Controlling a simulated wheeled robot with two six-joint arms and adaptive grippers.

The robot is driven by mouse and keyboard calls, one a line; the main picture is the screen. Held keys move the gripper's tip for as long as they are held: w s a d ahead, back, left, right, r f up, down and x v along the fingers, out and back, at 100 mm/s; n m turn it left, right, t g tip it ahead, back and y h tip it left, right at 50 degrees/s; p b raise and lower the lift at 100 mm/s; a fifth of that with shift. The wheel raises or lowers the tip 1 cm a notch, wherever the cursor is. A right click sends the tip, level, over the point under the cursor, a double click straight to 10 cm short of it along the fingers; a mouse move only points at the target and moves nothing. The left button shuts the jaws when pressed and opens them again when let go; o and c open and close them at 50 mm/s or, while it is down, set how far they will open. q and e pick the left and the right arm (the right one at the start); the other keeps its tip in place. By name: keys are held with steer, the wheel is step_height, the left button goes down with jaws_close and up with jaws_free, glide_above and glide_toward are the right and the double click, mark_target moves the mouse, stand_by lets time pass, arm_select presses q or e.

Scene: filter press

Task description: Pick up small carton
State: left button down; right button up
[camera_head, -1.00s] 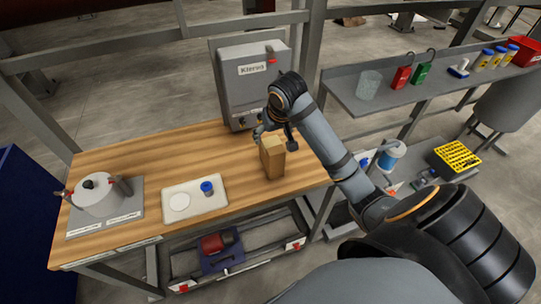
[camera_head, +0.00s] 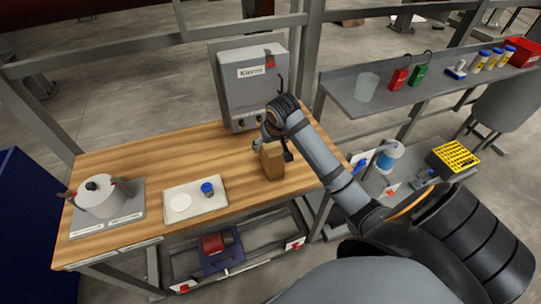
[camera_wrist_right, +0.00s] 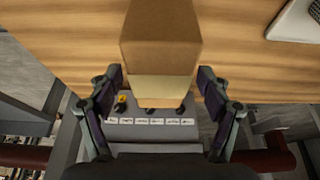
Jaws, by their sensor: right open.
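The small carton (camera_head: 271,161) is a brown upright box on the wooden table, near its right end. In the right wrist view the carton (camera_wrist_right: 160,45) stands at the top centre, its near end between the fingertips. My right gripper (camera_head: 270,147) is at the carton's top, with a finger showing on either side. In the wrist view the right gripper (camera_wrist_right: 160,82) is open, its fingers apart from the carton with gaps on both sides. My left gripper is not in view.
A grey control box (camera_head: 250,85) stands behind the carton at the table's back edge. A white tray (camera_head: 195,208) with a blue-capped jar (camera_head: 207,189) lies to the left, and a metal pot (camera_head: 102,196) beyond it. A grey shelf (camera_head: 400,103) is at the right.

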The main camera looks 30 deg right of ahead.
steer(key=shift+f, duration=0.15)
stand_by(0.4)
jaws_close()
stand_by(0.4)
